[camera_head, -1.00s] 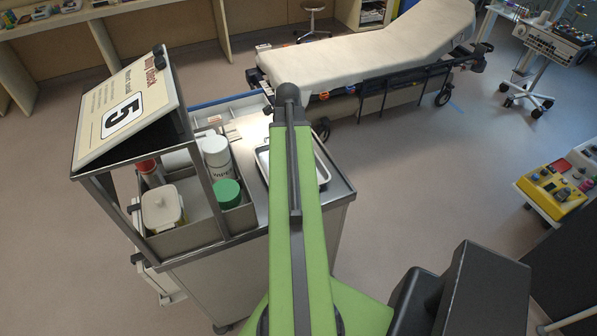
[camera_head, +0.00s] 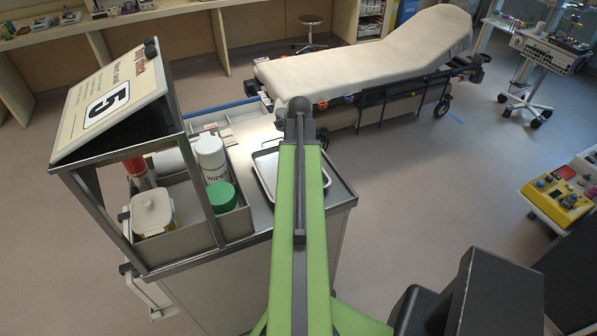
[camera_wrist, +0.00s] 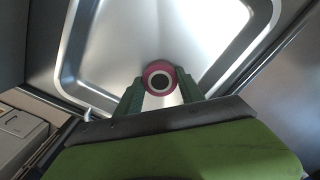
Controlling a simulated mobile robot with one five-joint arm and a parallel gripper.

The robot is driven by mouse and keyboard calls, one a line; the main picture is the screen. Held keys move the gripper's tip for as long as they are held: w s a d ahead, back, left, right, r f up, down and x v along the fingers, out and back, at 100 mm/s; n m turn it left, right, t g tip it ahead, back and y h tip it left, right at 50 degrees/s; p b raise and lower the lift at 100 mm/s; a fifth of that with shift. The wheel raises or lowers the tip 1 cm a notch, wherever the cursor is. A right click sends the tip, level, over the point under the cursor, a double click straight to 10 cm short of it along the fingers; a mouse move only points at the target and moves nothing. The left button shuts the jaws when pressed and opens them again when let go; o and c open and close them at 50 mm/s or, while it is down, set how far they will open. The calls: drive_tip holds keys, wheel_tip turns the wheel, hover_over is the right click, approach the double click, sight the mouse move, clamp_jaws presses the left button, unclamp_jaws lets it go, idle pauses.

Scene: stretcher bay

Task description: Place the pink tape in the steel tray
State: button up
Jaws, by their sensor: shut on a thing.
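The pink tape (camera_wrist: 160,67) is a small ring with a white inner band and a dark centre in the wrist view. My gripper (camera_wrist: 160,88) is shut on it, with one green finger at each side. The tape appears over the steel tray (camera_wrist: 68,55), near the middle of its floor; I cannot tell how high above. In the head view the steel tray (camera_head: 264,166) lies on the cart top, partly covered by my green arm. My gripper and the tape are hidden behind the arm in that view.
A grey bin (camera_head: 181,240) with a white wipes canister (camera_head: 211,160) and a green-lidded jar (camera_head: 222,197) stands left of the tray. A stretcher (camera_head: 350,65) stands behind the cart.

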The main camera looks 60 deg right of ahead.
drive_tip(key=shift+f, duration=0.25)
drive_tip(key=o, duration=1.3)
drive_tip(key=shift+r, duration=0.1)
drive_tip(key=shift+r, duration=0.1)
wheel_tip(320, 180, up, 12)
drive_tip(key=p, duration=1.2)
drive_tip(key=shift+r, duration=0.1)
